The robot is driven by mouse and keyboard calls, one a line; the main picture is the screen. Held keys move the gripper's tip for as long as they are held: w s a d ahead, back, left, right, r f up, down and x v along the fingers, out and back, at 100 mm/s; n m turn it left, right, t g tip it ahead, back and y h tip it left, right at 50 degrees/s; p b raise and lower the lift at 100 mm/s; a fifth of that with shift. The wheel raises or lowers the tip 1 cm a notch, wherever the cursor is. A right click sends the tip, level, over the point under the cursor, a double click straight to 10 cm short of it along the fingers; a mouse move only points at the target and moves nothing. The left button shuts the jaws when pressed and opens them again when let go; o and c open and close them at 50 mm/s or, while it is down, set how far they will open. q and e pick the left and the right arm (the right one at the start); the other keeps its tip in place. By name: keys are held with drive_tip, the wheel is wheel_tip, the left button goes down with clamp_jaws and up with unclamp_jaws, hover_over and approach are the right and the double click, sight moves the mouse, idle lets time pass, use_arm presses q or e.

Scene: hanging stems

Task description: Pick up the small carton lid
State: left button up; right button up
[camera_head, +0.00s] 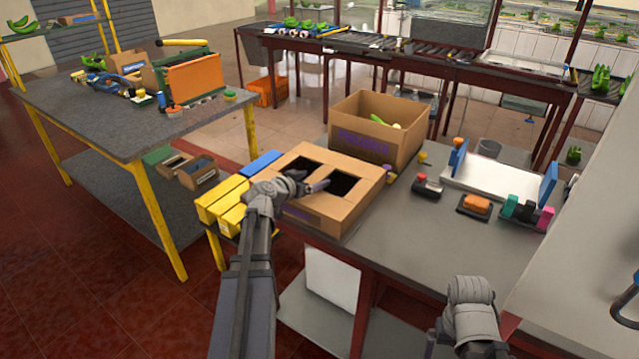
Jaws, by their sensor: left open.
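A low brown carton piece with two rectangular openings (361,167) lies at the left end of the grey worktable; it looks like the carton lid. My left gripper (312,187) is open above its top, near the strip between the two openings. I cannot tell whether the fingers touch the cardboard. My left wrist hides part of its left side. Of my right arm, only a rounded grey part shows at the bottom right; no fingers of its gripper can be seen.
A taller open carton (366,145) with green and yellow produce stands just behind. A white tray (494,181) with blue ends and small coloured items sits to the right. Yellow blocks (222,197) lie at the left. The worktable's front middle (410,240) is clear.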

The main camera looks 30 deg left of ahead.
use_arm(q)
drive_tip(key=shift+x, duration=1.15)
drive_tip(key=shift+s, duration=0.1)
drive_tip(key=shift+c, duration=0.4)
clamp_jaws()
